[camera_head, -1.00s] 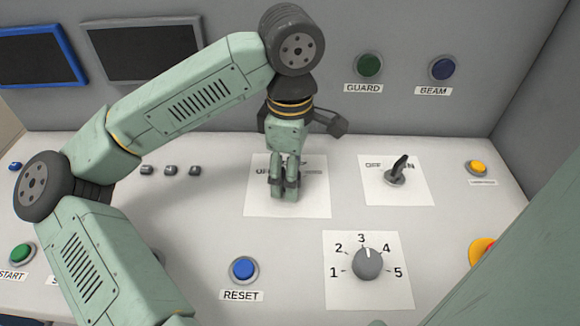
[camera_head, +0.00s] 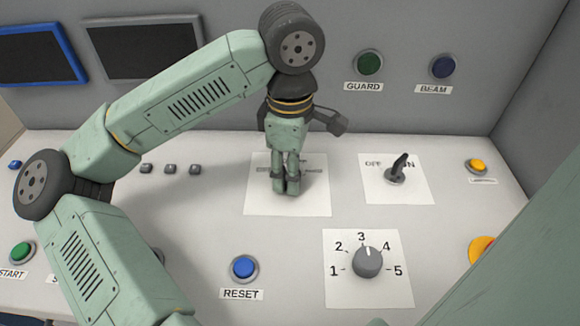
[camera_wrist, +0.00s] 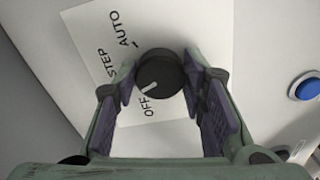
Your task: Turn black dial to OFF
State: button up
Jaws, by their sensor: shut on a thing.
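The black dial (camera_wrist: 160,76) sits on a white plate (camera_wrist: 88,32) printed STEP, AUTO and OFF. In the wrist view the dial lies between the two fingers of my gripper (camera_wrist: 162,88), which is shut on it. The white mark on the dial points toward the OFF label (camera_wrist: 150,106). In the head view my gripper (camera_head: 286,187) points down onto the same plate (camera_head: 262,205) and hides the dial and part of the lettering.
To the right are a black lever switch (camera_head: 398,170) and a grey numbered knob (camera_head: 368,262). A blue RESET button (camera_head: 243,268) lies in front, and small dark switches (camera_head: 170,169) lie to the left. The back panel stands close behind my gripper.

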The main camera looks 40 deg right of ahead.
jog(key=n+b, duration=0.2)
jog(key=b, duration=0.1)
jog(key=shift+f+n, duration=0.2)
jog(key=shift+n, duration=0.1)
jog(key=n+b, duration=0.4)
jog(key=n, duration=0.1)
jog(key=shift+w+r, duration=0.1)
jog(key=shift+r, duration=0.1)
jog(key=shift+n, duration=0.3)
jog(key=o, duration=1.2)
jog(key=shift+c, duration=0.2)
jog(key=shift+r, duration=0.1)
notch_tip(320, 180, up, 12)
